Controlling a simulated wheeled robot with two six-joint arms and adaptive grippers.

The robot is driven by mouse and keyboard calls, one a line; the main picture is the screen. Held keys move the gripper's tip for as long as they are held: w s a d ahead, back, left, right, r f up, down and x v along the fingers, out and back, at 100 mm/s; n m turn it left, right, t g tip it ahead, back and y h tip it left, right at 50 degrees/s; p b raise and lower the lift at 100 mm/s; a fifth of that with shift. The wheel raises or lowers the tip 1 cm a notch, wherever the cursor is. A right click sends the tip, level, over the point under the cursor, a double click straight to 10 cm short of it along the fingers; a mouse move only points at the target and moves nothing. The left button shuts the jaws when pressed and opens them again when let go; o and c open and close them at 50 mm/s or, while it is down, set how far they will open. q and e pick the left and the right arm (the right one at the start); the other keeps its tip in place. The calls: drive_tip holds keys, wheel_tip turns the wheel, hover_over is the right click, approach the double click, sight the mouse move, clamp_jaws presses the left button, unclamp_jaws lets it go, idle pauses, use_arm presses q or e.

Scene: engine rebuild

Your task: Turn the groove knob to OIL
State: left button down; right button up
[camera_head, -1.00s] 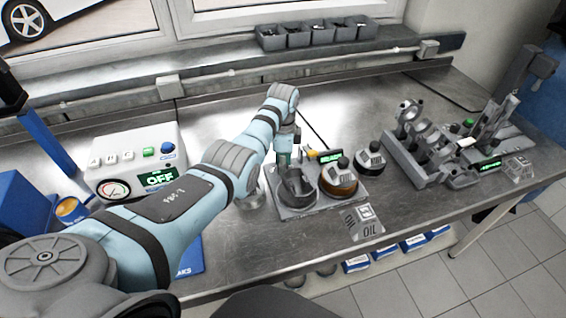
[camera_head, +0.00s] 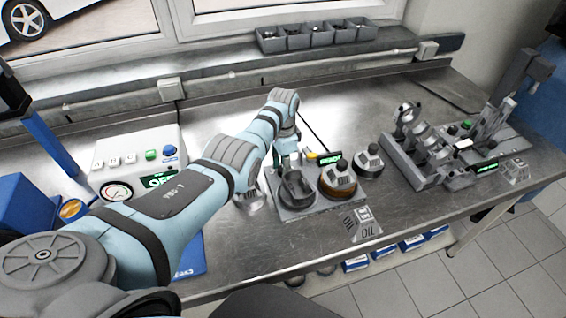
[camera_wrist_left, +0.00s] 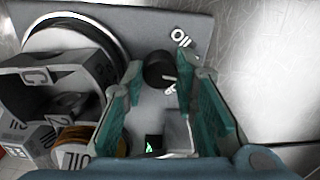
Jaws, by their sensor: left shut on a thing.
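The groove knob (camera_wrist_left: 159,69) is a small black round knob on a grey plate (camera_wrist_left: 200,18) in the left wrist view. A white mark on it points to the right. The white label OIL (camera_wrist_left: 183,38) is above right of the knob; another label below right is partly covered by a finger. My left gripper (camera_wrist_left: 160,72) has its teal-padded fingers on both sides of the knob and is shut on it. In the head view my left gripper (camera_head: 288,158) reaches down at the back of the grey station (camera_head: 290,213), and hides the knob. My right gripper is not in view.
A grey round holder (camera_head: 297,190) and a brown-and-black pot (camera_head: 338,180) stand on the station, with another pot (camera_head: 369,158) beside it. A green READY display (camera_head: 330,157) is close to the gripper. A white control box (camera_head: 130,150) is at left.

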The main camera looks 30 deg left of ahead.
use_arm(q)
drive_tip(key=n, duration=0.6)
drive_tip(key=shift+p, duration=0.4)
drive_tip(key=n, duration=0.6)
drive_tip(key=c, duration=1.3)
unclamp_jaws()
wheel_tip(320, 180, up, 12)
drive_tip(key=shift+r, duration=0.1)
